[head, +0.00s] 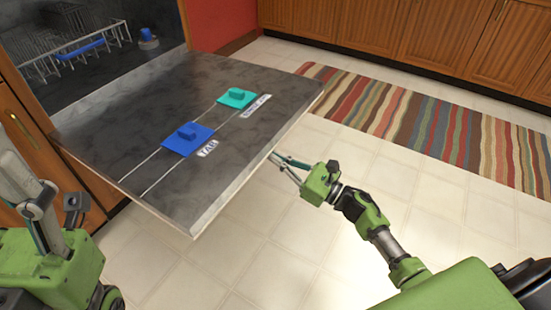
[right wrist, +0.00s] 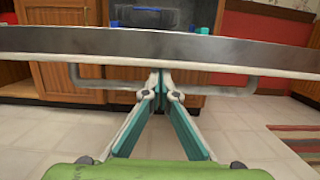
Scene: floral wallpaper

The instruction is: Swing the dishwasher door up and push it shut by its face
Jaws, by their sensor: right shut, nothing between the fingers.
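The dishwasher door (head: 225,165) is swung down and lies about level, its dark inner side up. A blue piece (head: 187,138) and a teal piece (head: 237,98) sit on it. In the right wrist view the door's front edge (right wrist: 100,42) spans the picture, with a grey bar handle (right wrist: 100,84) below it. My right gripper (head: 276,158) is shut and empty at the door's edge; in the right wrist view its tips (right wrist: 160,78) overlap the handle's line, contact unclear. My left gripper (head: 42,215) is at the left, near the camera; its jaw state is unclear.
The dishwasher's dark opening (head: 85,55) holds a rack (head: 75,55) with blue items. A striped rug (head: 430,120) lies on the tiled floor near wooden cabinets (head: 400,30). The floor (head: 290,250) around the door is clear.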

